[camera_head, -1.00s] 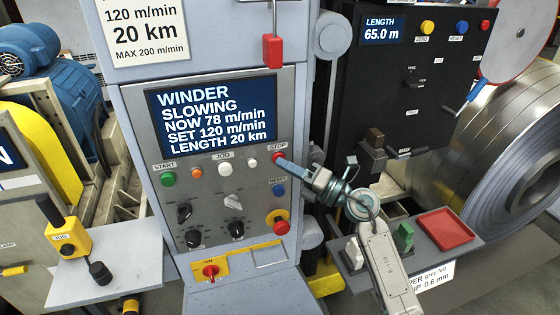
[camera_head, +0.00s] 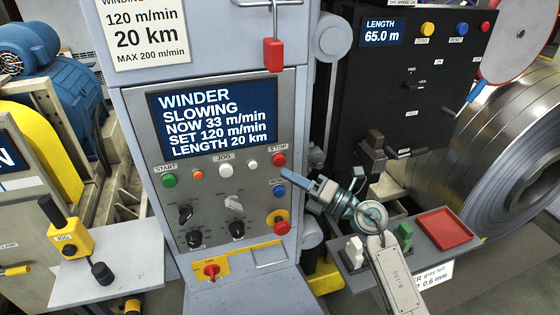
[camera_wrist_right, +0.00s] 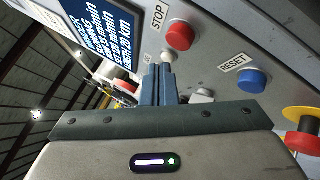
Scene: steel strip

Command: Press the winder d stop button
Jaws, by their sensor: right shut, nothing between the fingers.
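The red winder stop button (camera_head: 279,160) is at the right of the panel's top button row, under the STOP label; it also shows in the right wrist view (camera_wrist_right: 179,35). The winder display (camera_head: 213,118) reads SLOWING, NOW 33 m/min, SET 120 m/min. My right gripper (camera_head: 284,174) is shut and empty, its fingertips just below and in front of the stop button, apart from it as far as I can tell. In the right wrist view its closed fingers (camera_wrist_right: 159,82) point toward the panel, left of and below the red button. My left gripper is not in view.
Close by are the blue reset button (camera_head: 279,190), a white button (camera_head: 252,164), the green start button (camera_head: 169,181) and a red emergency knob (camera_head: 281,227) on yellow. A red tray (camera_head: 444,228) sits on the shelf at right, beside a steel coil (camera_head: 500,140).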

